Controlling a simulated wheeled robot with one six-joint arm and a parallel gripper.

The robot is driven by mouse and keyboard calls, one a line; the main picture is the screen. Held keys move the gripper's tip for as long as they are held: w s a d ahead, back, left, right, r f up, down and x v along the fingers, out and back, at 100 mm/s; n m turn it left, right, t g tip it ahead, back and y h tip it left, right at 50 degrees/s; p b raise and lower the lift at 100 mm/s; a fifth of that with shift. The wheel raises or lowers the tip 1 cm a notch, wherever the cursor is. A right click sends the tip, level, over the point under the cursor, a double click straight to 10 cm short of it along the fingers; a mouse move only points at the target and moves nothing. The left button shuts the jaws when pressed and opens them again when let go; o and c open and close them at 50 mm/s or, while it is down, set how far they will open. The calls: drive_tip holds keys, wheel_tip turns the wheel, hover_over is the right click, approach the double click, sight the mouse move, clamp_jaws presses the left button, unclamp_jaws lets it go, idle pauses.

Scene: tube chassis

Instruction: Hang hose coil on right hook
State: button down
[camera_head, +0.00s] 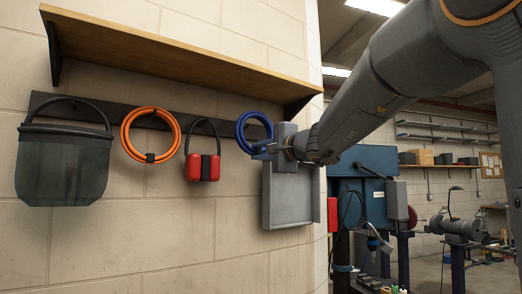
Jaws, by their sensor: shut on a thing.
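The blue hose coil (240,128) is upright against or just in front of the dark rail (98,109) on the wall, near the rail's right end. My gripper (263,151) reaches in from the right and is shut on the coil's lower right edge. The right hook is hidden behind the coil, so I cannot tell whether the coil is on it.
A grey pan-like thing (290,204) is right behind my gripper. A wooden shelf (170,50) juts out above. The wall below is clear.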

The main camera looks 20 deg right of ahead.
drive_tip(key=shift+f+p+x, duration=0.15)
drive_tip(key=shift+p+x, duration=0.4)
drive_tip(key=shift+x, duration=0.9)
drive_tip(key=shift+f+p+x, duration=0.15)
drive_tip(key=shift+p+x, duration=0.35)
drive_tip(key=shift+x, duration=0.9)
drive_tip(key=shift+w+a+f+b, duration=0.3)
drive_tip(key=shift+w+f+b, duration=0.25)
drive_tip(key=shift+b, duration=0.8)
drive_tip(key=shift+b, duration=0.3)
drive_tip(key=c, duration=1.5)
unclamp_jaws()
drive_tip(key=shift+f, duration=0.1)
drive_tip(key=shift+b+v, duration=1.5)
drive_tip(key=shift+v, duration=2.4)
